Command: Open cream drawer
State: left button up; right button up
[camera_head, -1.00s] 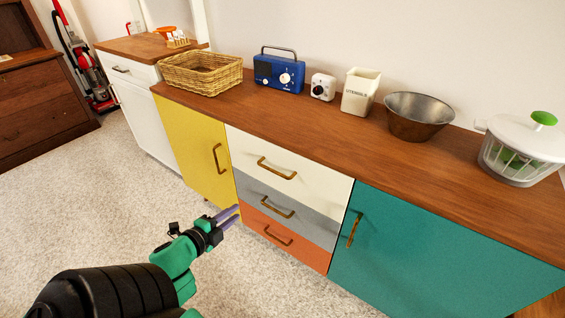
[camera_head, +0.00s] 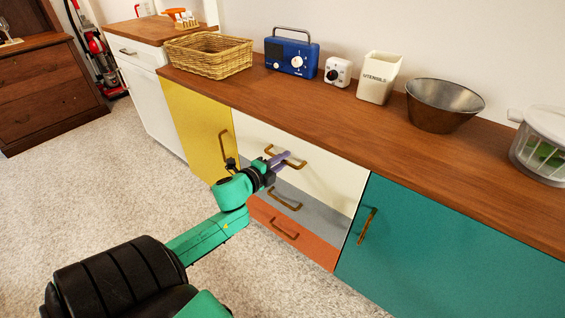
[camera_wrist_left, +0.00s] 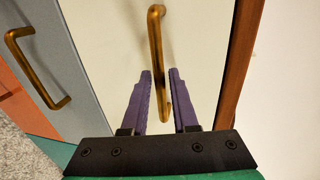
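The cream drawer (camera_head: 328,174) is the top one of a stack of three in the hutch, and its front looks flush. Its brass handle (camera_head: 293,163) shows in the head view and in the left wrist view (camera_wrist_left: 155,45). My right gripper is not in view.
Below are a grey drawer (camera_head: 316,214) and an orange drawer (camera_head: 314,246). A yellow door (camera_head: 190,117) is left and a teal door (camera_head: 440,250) right. A basket (camera_head: 208,55), radio (camera_head: 290,53), utensil pot (camera_head: 378,78) and metal bowl (camera_head: 443,105) stand on top.

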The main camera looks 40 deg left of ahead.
pick_arm(q)
grip_shut()
dwell(1.4)
